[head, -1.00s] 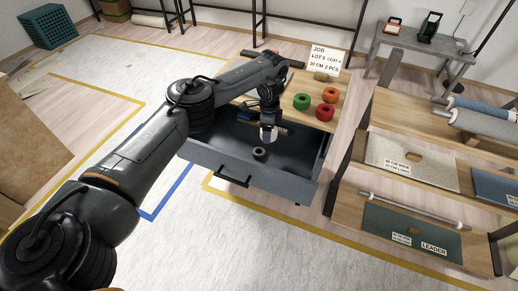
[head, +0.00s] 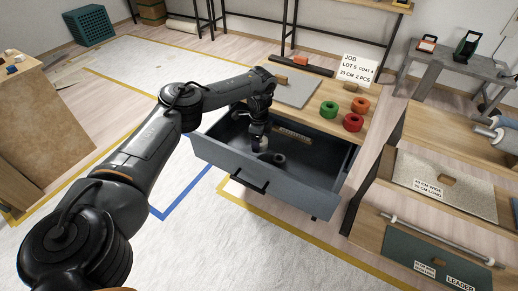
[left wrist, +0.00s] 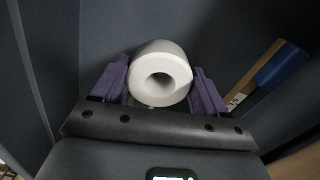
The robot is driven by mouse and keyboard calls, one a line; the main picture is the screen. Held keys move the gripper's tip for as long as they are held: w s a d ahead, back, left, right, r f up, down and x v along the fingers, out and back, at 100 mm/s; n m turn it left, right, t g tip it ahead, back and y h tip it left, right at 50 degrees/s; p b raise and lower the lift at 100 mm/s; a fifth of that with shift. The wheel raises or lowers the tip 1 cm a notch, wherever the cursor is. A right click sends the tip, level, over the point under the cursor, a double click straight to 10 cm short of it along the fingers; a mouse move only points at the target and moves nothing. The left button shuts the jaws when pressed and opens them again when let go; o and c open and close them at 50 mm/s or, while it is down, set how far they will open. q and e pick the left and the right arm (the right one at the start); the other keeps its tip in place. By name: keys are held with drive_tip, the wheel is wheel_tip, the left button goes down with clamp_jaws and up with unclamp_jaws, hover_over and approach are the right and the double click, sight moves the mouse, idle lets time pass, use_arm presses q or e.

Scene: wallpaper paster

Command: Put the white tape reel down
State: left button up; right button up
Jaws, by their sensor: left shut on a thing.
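The white tape reel (left wrist: 166,52) is between the purple fingers of my left gripper (left wrist: 158,84) in the left wrist view, its round hole facing the camera. In the head view my left gripper (head: 260,144) points down inside the open grey drawer (head: 222,163), shut on the white reel (head: 263,149), which is mostly hidden by the fingers. The reel is low in the drawer; I cannot tell whether it touches the floor. A dark reel (head: 280,159) lies on the drawer floor just to its right. My right gripper is not in view.
A long tan and blue item (left wrist: 262,76) lies in the drawer, right of the gripper. Green (head: 329,109), orange (head: 359,104) and red (head: 353,123) reels sit on the wooden top behind the drawer. The drawer's right part is clear.

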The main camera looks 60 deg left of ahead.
use_arm(q)
drive_tip(key=shift+f+b, duration=0.85)
drive_tip(key=shift+f, duration=1.2)
drive_tip(key=shift+f, duration=0.1)
drive_tip(key=o, duration=1.2)
drive_tip(key=shift+c, duration=0.2)
wheel_tip(320, 180, up, 12)
drive_tip(key=p, duration=0.5)
